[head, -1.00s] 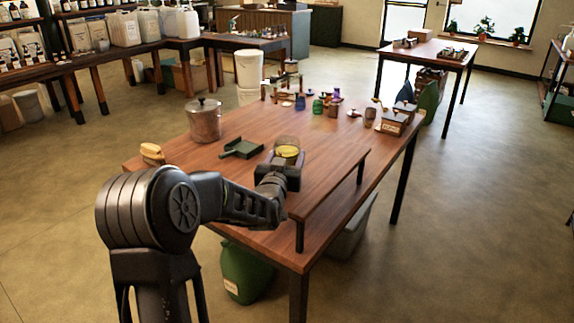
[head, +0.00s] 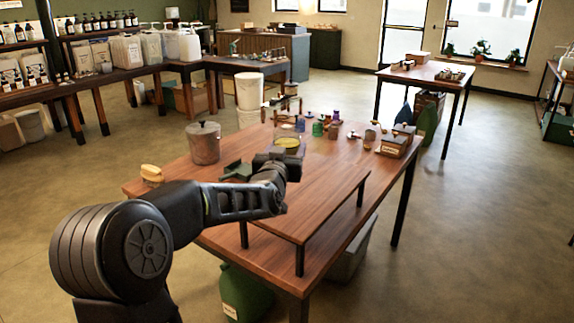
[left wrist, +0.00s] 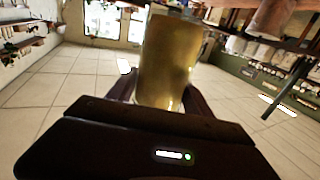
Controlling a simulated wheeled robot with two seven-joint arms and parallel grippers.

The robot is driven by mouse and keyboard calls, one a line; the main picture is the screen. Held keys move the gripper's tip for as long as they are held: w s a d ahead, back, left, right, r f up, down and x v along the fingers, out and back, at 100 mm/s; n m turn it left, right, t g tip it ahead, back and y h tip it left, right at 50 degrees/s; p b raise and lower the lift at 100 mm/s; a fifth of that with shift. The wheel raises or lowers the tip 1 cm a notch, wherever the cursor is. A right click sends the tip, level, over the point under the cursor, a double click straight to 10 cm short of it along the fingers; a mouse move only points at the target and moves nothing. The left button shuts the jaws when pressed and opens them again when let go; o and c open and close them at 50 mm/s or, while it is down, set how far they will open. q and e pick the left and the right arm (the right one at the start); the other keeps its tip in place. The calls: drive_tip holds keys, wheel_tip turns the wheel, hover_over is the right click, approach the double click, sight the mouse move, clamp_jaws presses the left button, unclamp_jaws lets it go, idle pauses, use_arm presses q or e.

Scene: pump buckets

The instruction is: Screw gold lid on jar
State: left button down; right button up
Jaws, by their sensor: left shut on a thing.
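My left gripper (head: 284,156) is shut on a glass jar (left wrist: 168,60) with a yellowish tint. In the left wrist view the jar stands out between the fingers, its lower end partly hidden by the gripper body. In the head view the jar is over the table behind the gripper, mostly hidden. A yellow-gold disc (head: 288,142) shows at the jar; I cannot tell whether it is the gold lid or the jar's contents. No separate gold lid is clear among the small items on the table. My right gripper is not in view.
The wooden table (head: 230,215) carries a raised shelf (head: 310,205) near its front right. A lidded metal pot (head: 204,145) and a dark green tray (head: 236,172) are at left. Several small coloured containers and a box (head: 393,145) are at the back.

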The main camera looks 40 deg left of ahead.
use_arm(q)
drive_tip(key=shift+r, duration=0.55)
drive_tip(key=c, duration=1)
unclamp_jaws()
drive_tip(key=shift+c, duration=0.2)
clamp_jaws()
drive_tip(key=shift+s+f, duration=0.1)
drive_tip(key=shift+f, duration=0.05)
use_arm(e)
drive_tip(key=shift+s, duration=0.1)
